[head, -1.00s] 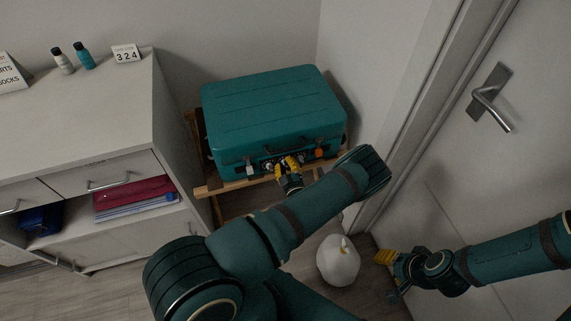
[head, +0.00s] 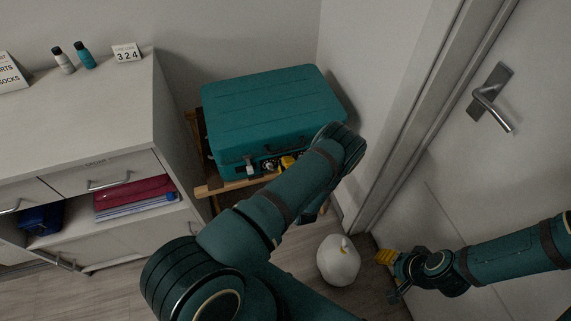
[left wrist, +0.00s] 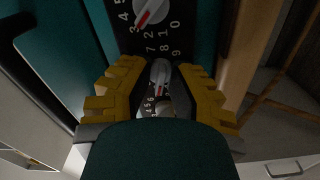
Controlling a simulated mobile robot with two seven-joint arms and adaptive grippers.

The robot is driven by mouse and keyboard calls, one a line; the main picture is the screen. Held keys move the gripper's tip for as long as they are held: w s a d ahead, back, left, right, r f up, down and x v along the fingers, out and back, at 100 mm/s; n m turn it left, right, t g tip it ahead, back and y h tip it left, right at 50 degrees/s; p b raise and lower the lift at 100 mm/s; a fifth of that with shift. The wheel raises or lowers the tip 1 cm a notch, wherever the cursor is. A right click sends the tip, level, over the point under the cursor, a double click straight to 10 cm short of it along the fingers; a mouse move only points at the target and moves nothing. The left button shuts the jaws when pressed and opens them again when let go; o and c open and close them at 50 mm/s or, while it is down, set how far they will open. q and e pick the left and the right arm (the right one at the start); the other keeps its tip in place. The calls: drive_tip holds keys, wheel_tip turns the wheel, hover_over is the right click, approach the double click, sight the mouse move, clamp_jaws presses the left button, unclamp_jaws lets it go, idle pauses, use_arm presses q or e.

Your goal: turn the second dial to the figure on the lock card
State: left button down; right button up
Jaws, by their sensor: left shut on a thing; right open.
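The teal case (head: 270,105) lies on a wooden rack, its dial panel on the front side. My left gripper (head: 287,162) is at the case's front and shut on a grey dial (left wrist: 160,72), whose red mark faces down near the figures 5 and 6. Another dial (left wrist: 150,12) shows above it in the left wrist view, its red pointer toward 3. Which dial is second in the row I cannot tell for sure. My right gripper (head: 389,260) is open and empty, low by the door.
A white cabinet (head: 90,115) stands left, with two small bottles (head: 74,57) and a sign on top. A white rounded object (head: 338,260) is on the floor. The door (head: 510,170) with its handle is at right. My left forearm covers part of the case's front.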

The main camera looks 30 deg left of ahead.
use_arm(q)
drive_tip(key=shift+a+r, duration=0.15)
drive_tip(key=c, duration=1.1)
unclamp_jaws()
drive_tip(key=v, duration=1.2)
drive_tip(key=shift+w, duration=0.1)
